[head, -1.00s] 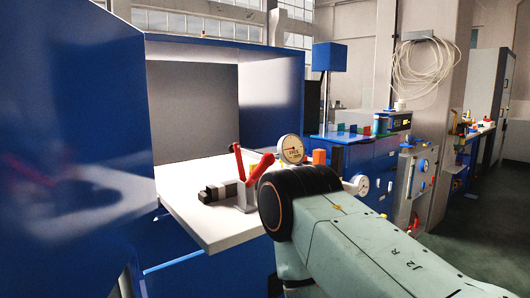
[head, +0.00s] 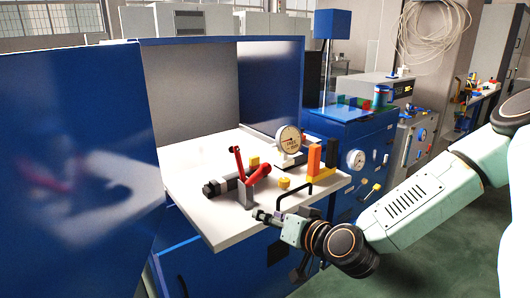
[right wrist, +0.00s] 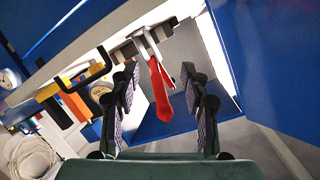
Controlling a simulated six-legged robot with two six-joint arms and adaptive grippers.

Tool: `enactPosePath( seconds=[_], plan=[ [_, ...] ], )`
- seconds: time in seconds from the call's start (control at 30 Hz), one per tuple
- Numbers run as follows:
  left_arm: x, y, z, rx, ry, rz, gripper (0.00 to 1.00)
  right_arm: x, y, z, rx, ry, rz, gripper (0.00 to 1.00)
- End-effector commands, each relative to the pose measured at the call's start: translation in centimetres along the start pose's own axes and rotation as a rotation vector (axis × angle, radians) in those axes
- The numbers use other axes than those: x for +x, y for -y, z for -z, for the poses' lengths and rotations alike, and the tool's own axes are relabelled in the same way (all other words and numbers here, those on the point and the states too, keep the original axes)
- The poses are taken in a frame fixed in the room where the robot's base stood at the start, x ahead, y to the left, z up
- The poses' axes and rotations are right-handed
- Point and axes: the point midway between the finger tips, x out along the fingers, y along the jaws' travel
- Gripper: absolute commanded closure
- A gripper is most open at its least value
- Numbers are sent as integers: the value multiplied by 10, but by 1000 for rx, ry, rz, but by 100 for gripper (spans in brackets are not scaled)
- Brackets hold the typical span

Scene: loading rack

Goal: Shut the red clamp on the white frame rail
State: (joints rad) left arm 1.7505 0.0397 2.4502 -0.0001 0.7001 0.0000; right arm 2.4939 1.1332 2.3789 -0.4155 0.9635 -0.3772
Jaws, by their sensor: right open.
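The red clamp (head: 238,160) stands near the front edge of a white tabletop (head: 222,230). One red lever stands upright and another red part leans to the right, above a grey bracket. A dark bar (head: 214,187) extends left from its base. I cannot make out a separate white frame rail. My right gripper (head: 262,214) is at the table's front edge, just below and right of the clamp. In the right wrist view its fingers (right wrist: 160,84) are open, and the red lever (right wrist: 161,95) shows between them, apparently not gripped. My left gripper is not in view.
Blue panels (head: 95,130) close off the left. The white surface behind the clamp is clear.

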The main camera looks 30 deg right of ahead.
Motion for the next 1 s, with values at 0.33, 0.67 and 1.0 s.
enactPosePath(
  seconds=[0.33, 0.67, 1.0],
  plan=[
    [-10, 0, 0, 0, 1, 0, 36, -10, 4, 74, -276, -293, 6, 54],
    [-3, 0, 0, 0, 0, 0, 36, -6, 4, 79, -363, -316, -8, 54],
    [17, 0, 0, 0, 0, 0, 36, 18, 5, 86, -364, -315, -9, 54]
  ],
)
